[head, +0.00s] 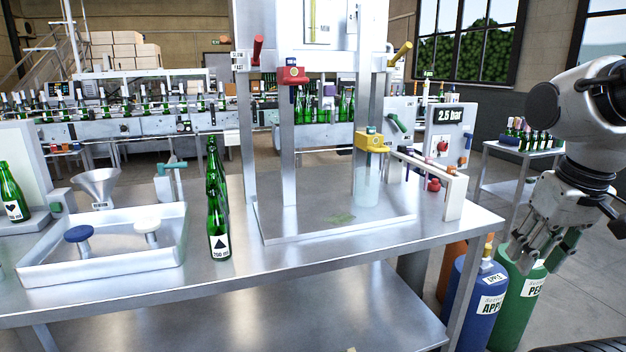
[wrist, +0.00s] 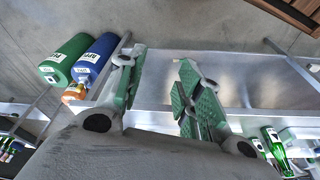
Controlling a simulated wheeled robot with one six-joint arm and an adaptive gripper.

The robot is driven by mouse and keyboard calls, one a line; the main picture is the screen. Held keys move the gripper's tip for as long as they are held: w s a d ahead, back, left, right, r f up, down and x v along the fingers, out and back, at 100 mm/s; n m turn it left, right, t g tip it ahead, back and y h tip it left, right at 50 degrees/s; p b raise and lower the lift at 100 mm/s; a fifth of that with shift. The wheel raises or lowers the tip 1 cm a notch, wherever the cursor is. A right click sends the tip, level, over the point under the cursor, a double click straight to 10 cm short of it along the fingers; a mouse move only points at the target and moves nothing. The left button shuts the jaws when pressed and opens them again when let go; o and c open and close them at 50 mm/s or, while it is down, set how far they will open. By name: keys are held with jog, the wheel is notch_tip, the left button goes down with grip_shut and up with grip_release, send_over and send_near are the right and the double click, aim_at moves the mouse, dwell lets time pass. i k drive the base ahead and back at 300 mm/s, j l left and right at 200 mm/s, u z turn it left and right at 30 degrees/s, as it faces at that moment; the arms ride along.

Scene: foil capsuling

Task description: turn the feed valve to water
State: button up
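Several coloured handles could be the feed valve, and I cannot tell which one it is; no "water" label is readable. A green handle (head: 394,121) sits on a grey panel right of the frame. A teal handle (head: 175,165) is on a tap behind the sink tray. A yellow lever (head: 401,53) and a red lever (head: 258,49) are on the frame's uprights. My gripper (head: 537,254) hangs right of the table, open and empty, apart from all handles; its green-padded fingers are spread in the wrist view (wrist: 157,80).
The steel table (head: 330,262) holds a sink tray (head: 100,270), a funnel (head: 98,183) and green bottles (head: 217,215). A bottle conveyor (head: 150,125) runs behind. The table's front is clear.

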aim_at(391, 116)
jog(key=i+l, duration=0.35)
jog(key=i, duration=0.2)
jog(key=i+l, duration=0.4)
jog(key=i, duration=0.15)
